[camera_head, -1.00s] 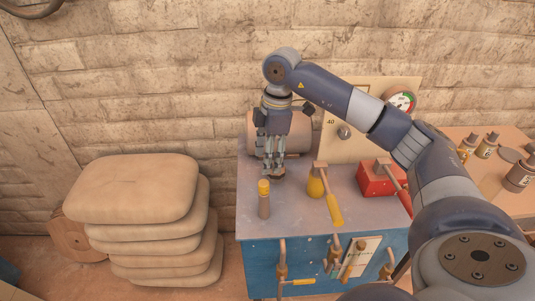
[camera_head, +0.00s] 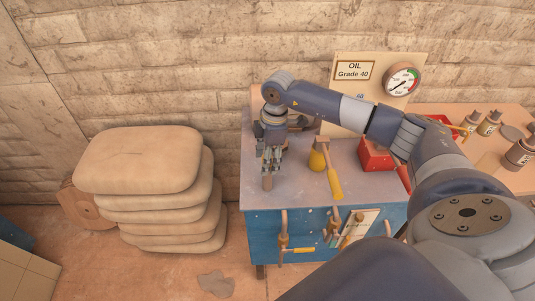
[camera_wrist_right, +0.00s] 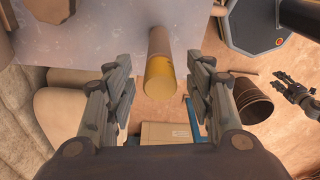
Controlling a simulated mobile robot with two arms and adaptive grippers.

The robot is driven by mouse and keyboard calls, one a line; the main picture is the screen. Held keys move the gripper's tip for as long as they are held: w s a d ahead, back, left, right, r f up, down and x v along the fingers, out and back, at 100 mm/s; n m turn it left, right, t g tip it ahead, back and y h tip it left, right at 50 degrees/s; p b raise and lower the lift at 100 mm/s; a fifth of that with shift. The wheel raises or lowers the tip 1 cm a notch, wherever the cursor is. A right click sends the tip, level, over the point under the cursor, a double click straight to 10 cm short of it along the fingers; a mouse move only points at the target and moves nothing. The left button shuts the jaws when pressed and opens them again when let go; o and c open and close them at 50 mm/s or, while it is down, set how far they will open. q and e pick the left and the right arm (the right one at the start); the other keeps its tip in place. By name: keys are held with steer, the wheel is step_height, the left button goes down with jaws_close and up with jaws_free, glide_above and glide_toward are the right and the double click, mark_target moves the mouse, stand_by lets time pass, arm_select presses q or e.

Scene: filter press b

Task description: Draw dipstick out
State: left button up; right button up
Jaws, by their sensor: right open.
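The dipstick has a yellow cap (camera_wrist_right: 160,78) on a brownish neck that rises from the cabinet top. In the head view only its lower neck (camera_head: 267,183) shows; my gripper hides the cap. My right gripper (camera_head: 270,160) points down over the dipstick. In the right wrist view its fingers are open on either side of the cap, with visible gaps on both sides. What looks like my left gripper (camera_wrist_right: 298,92) hangs far off at the right edge of that view, too small to judge its fingers.
The blue cabinet (camera_head: 350,187) also carries a yellow-handled tool (camera_head: 333,184) and a red box (camera_head: 375,155) close to the right. Stacked sacks (camera_head: 140,160) are at left.

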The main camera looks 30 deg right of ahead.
steer(key=shift+c, duration=0.5)
steer(key=c, duration=1.1)
steer(key=shift+o, duration=0.2)
step_height(320, 180, up, 13)
steer(key=p, duration=0.7)
steer(key=shift+p, duration=0.3)
stand_by(0.5)
steer(key=shift+r, duration=0.15)
